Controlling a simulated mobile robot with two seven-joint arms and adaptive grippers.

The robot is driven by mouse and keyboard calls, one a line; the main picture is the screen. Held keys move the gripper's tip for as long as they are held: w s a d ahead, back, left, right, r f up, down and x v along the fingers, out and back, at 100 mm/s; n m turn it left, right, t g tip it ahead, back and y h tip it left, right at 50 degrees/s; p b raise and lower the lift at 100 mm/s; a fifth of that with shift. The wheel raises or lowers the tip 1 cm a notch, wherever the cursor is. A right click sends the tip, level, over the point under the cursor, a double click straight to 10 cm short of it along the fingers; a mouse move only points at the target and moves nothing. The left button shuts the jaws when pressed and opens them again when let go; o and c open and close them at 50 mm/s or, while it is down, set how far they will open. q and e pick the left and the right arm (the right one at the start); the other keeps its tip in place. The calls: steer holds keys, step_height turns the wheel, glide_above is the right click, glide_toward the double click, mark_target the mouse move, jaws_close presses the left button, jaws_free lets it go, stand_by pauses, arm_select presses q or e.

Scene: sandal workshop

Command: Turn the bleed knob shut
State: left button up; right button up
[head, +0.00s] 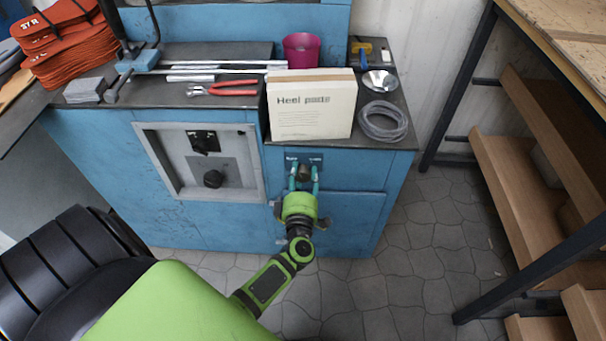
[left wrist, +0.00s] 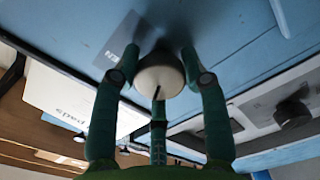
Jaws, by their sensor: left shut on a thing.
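The bleed knob (head: 304,172) sticks out of the blue cabinet front, just under a small dark label plate (head: 304,157). In the left wrist view the knob (left wrist: 160,76) is a pale rounded cap with a dark pointer line. My left gripper (head: 303,180) reaches up to it from below, its green fingers around the knob. The plate's lettering is partly hidden there and too small to read in the head view. My right gripper is not in view.
A grey-framed panel with a black knob (head: 213,179) is left of my gripper. On the bench top stand a Heel pads box (head: 315,112), red pliers (head: 232,88), a pink cup (head: 301,50) and a clear tube coil (head: 383,122). Wooden shelves (head: 540,180) stand at right.

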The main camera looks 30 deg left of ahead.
arm_select(q)
steer(key=n, duration=0.3)
steer(key=shift+a+r+b, duration=0.2)
steer(key=shift+a+b, duration=0.2)
steer(key=shift+n, duration=0.4)
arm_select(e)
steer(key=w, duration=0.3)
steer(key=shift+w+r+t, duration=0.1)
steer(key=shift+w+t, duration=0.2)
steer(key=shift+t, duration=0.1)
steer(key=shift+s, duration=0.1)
arm_select(q)
steer(key=o, duration=1.1)
steer(key=shift+f, duration=0.1)
steer(key=shift+o, duration=0.2)
steer(key=shift+d+f, duration=0.1)
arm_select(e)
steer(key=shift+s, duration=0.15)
